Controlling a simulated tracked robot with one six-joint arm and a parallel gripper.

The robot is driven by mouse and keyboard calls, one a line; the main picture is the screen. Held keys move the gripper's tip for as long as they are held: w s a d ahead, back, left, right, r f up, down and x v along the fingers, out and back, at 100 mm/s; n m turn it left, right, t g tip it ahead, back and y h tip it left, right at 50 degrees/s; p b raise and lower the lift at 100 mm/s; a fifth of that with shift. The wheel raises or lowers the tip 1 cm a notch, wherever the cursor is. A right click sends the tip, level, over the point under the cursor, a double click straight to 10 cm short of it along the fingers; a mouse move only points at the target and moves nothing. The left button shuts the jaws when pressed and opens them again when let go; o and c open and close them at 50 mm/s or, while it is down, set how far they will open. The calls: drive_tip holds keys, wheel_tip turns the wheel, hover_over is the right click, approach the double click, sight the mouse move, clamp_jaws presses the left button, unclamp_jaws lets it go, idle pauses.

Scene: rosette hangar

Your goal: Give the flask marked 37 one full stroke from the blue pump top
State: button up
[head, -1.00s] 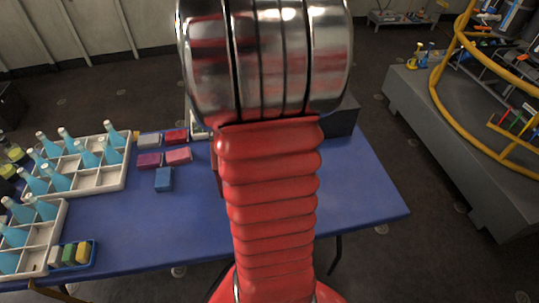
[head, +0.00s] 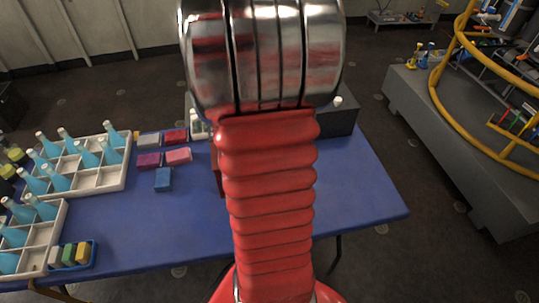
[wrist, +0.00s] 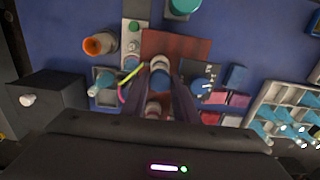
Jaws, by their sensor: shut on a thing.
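I cannot tell whether this is the pump top or a flask. It is over or beside a red-brown mat (wrist: 185,45). Another blue round top (wrist: 201,86) stands right of the fingers, by a dark panel with white marks. A pale blue bottle (wrist: 96,90) sits in a grey tray at left. No 37 is readable. In the head view my arm hides the gripper and the work area.
An orange-mouthed cup (wrist: 101,44) and a grey strip with coloured buttons (wrist: 132,42) stand left of the mat. A dark box (wrist: 58,103) with a white knob is further left. Racks of blue bottles (head: 122,178) and coloured blocks (head: 163,180) are on the table's left side.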

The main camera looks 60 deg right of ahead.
drive_tip(key=shift+c, duration=1.1)
drive_tip(key=shift+r, duration=1)
drive_tip(key=shift+w+f, duration=0.1)
drive_tip(key=shift+f, duration=0.85)
idle(0.4)
drive_tip(key=o, duration=0.8)
drive_tip(key=shift+r, duration=3.5)
